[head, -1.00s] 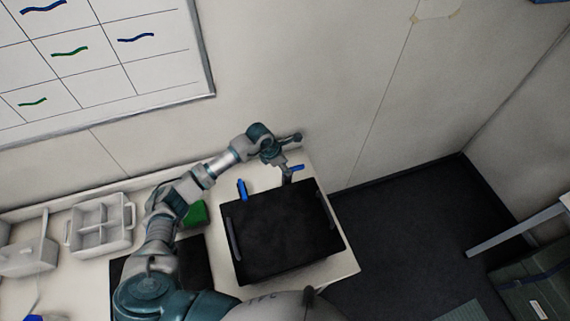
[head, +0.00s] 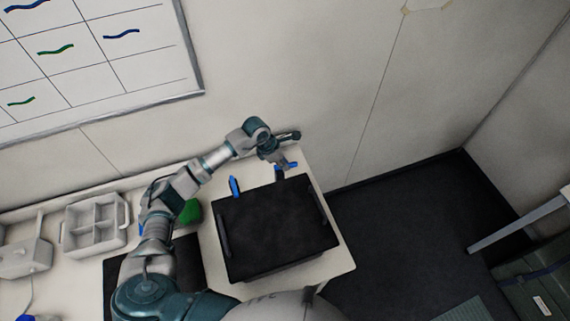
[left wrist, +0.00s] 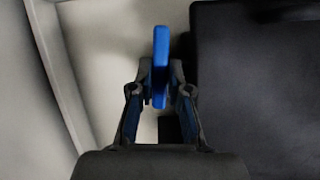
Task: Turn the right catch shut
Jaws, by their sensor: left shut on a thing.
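A black box (head: 275,232) with a flat lid lies on the white table. Two blue catches stand at its far edge. The left catch (head: 234,186) points away from the box. The right catch (head: 290,165) lies crosswise, roughly along that edge. My left gripper (head: 283,167) is at the right catch and covers part of it. In the left wrist view, the blue catch (left wrist: 160,60) sits between the fingertips of the gripper (left wrist: 160,85), which is shut on it. The black box (left wrist: 260,80) is beside it on the right. My right gripper is not in view.
A wall (head: 300,80) rises close behind the table (head: 335,265). A grey divided tray (head: 92,205) and a green thing (head: 191,211) are to the left. The table ends just right of the box, with dark floor (head: 410,230) beyond.

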